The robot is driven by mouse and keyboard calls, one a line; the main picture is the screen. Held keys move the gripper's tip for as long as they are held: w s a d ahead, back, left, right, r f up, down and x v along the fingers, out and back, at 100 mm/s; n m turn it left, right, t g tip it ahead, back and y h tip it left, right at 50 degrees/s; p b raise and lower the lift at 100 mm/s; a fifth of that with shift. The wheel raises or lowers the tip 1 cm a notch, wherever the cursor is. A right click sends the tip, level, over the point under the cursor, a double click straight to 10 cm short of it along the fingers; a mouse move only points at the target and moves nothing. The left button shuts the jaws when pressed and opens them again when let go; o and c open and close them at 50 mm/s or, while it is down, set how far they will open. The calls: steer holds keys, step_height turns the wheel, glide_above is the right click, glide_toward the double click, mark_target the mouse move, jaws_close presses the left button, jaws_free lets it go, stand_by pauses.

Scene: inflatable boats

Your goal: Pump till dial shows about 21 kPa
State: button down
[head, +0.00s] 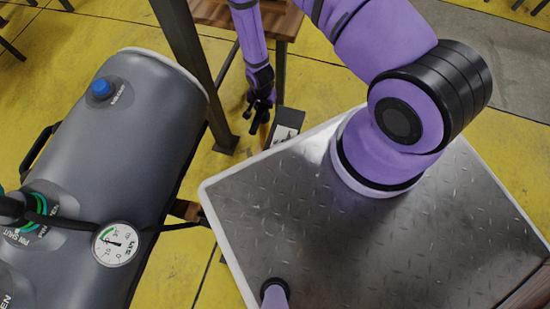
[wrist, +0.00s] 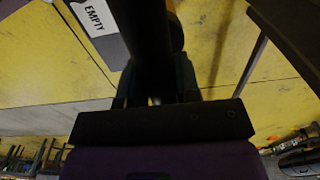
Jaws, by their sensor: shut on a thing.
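A round white pressure gauge (head: 117,243) with a green arc lies on the grey inflatable tube at the lower left in the head view. Its print is tilted and too small for a sure reading. A black hose runs from the gauge to a valve with green rings (head: 40,207). My gripper (head: 262,103) points down at the top middle, beyond the metal plate. In the wrist view a thick black bar (wrist: 145,40) runs between the fingers, and my gripper is shut on it. What the bar belongs to is largely hidden; no pump body shows clearly.
The grey tube (head: 150,120) bears a blue valve cap (head: 101,88). A dark box with a white label (head: 283,133) stands beside my gripper; a label reading EMPTY (wrist: 94,16) shows in the wrist view. A dark post (head: 190,60) and wooden table (head: 275,18) stand close by.

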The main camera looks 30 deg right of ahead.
step_height(320, 180, up, 23)
step_height(320, 180, down, 23)
stand_by(1.9)
steer(key=c, duration=0.7)
jaws_free()
steer(key=shift+r, duration=0.1)
steer(key=shift+r, duration=3.5)
